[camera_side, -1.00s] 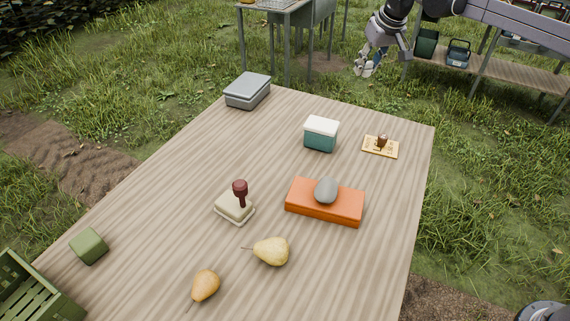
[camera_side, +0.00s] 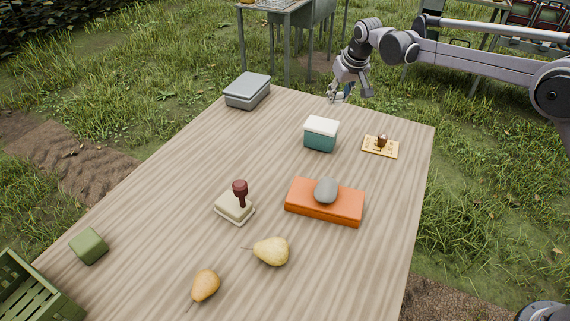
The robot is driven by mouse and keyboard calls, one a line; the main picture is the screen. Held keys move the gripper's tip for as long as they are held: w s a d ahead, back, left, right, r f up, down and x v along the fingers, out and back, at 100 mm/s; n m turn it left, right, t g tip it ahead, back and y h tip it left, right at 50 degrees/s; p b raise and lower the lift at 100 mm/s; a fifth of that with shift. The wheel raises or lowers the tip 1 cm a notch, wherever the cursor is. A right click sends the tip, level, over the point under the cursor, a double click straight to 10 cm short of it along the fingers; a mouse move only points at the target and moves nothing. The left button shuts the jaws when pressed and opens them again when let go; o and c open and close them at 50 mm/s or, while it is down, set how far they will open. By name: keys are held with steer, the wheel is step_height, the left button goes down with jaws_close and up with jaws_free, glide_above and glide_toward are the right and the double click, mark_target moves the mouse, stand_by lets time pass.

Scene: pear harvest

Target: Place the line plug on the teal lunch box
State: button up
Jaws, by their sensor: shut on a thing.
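The teal lunch box (camera_side: 320,140), with a white lid, stands upright near the far edge of the wooden table. Its lid top is bare. My gripper (camera_side: 337,97) is above and behind it, beyond the table's far edge in the picture, and is shut. A small bluish piece, which I take to be the line plug (camera_side: 349,89), shows at my gripper. Most of it is hidden by the fingers, and its shape cannot be made out.
A grey box (camera_side: 247,91) stands at the far left corner. A yellow board with a brown knob (camera_side: 380,147) lies right of the lunch box. Nearer are an orange block (camera_side: 312,204) with a grey stone, a stamp on a pad (camera_side: 237,205), two pears (camera_side: 271,252) and a green block (camera_side: 89,246).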

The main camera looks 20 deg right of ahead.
mark_target(320, 120)
steer(key=a+f, duration=0.1)
steer(key=w+a+f, duration=0.1)
steer(key=a, duration=0.1)
steer(key=shift+w+a+f, duration=0.2)
steer(key=shift+a, duration=0.1)
steer(key=shift+f, duration=1.95)
steer(key=shift+f, duration=0.15)
steer(key=o, duration=0.8)
steer(key=shift+c, duration=0.2)
